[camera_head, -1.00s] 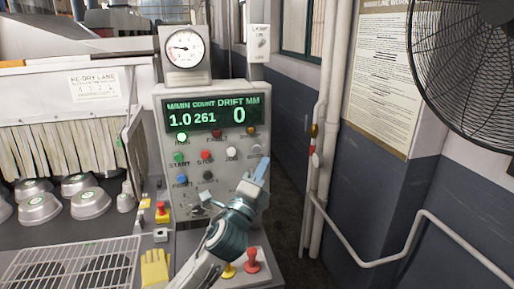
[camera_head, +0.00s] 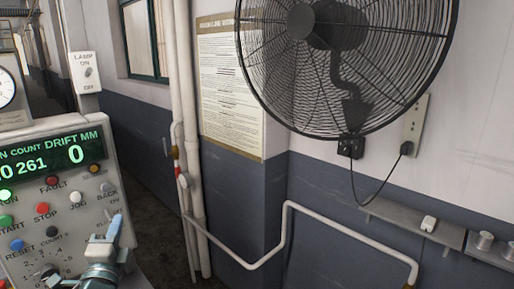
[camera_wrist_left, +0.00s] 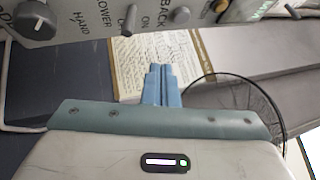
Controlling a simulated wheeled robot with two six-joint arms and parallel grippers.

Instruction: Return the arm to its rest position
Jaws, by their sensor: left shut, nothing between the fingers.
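My left gripper (camera_head: 113,227) is at the lower left in the head view, in front of the control panel (camera_head: 50,151). Its pale blue fingers are shut with nothing between them, pointing up beside the panel's right edge. In the left wrist view the shut fingers (camera_wrist_left: 161,84) lie below the panel's knobs and switches (camera_wrist_left: 130,20), apart from them as far as I can tell. The rest of my left arm is mostly out of frame. My right gripper is not in view.
A large black fan (camera_head: 345,60) hangs on the wall at the upper right. A white pipe (camera_head: 287,225) runs along the blue wall. A notice (camera_head: 230,85) is posted at the centre. A shelf (camera_head: 415,225) with small items is at the right. Dark floor shows beside the panel.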

